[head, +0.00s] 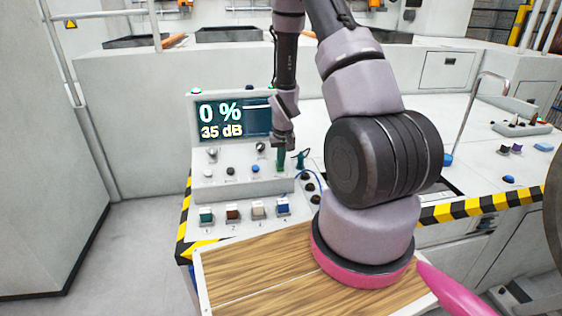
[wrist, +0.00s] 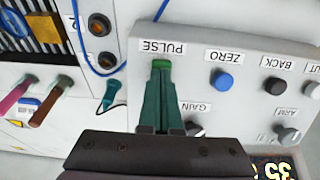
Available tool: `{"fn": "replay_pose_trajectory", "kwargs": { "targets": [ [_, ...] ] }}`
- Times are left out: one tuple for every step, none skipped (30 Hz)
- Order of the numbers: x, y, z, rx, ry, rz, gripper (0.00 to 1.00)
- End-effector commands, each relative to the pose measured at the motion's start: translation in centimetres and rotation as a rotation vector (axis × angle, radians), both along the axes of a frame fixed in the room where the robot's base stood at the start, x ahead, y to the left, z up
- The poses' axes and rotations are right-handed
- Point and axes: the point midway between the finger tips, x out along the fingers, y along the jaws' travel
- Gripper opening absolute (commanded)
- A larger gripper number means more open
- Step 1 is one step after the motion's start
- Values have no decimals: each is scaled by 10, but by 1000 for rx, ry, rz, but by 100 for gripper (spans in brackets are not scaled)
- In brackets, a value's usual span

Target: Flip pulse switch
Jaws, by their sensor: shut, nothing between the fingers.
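The pulse switch (wrist: 161,65) is a small bright green piece beside the PULSE label on the sloped grey panel (wrist: 195,75), which appears upside down in the wrist view. My gripper (wrist: 160,78) has dark green fingers, closed together and empty. Its tips are right at the switch and cover part of it; I cannot tell whether they touch. In the head view my gripper (head: 281,168) points down at the right end of the control console (head: 235,187), and the switch is hidden there. The console display (head: 232,118) reads 0 % and 35 dB.
A blue ZERO button (wrist: 221,82), a black BACK button (wrist: 275,85) and a GAIN knob (wrist: 194,129) sit close by. A blue cable (wrist: 81,52) runs beside the panel. A wooden-topped surface (head: 265,265) lies in front of the console.

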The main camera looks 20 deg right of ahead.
Motion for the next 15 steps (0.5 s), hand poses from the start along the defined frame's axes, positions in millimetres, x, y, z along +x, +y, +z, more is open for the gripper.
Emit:
{"fn": "replay_pose_trajectory", "kwargs": {
  "targets": [
    [-1,0,-1,-1,-4,0,0],
    [-1,0,-2,-2,-11,1,0],
    [-2,0,-4,-5,-22,1,0],
    [-2,0,-5,-7,-33,2,0],
    [-2,0,-6,-11,-47,1,0],
    [-3,0,-8,-14,-63,0,0],
    [-3,0,-9,-16,-74,1,0],
    [-2,0,-9,-17,-77,0,0],
    [-1,0,-9,-16,-76,0,0],
    [-1,0,-9,-16,-76,0,0],
    [-1,0,-9,-16,-76,0,0],
    [-1,0,-9,-16,-76,0,0],
    [-1,0,-9,-16,-76,0,0],
    [0,0,-9,-16,-76,0,0],
    [0,0,-9,-17,-77,0,0]
  ]
}}
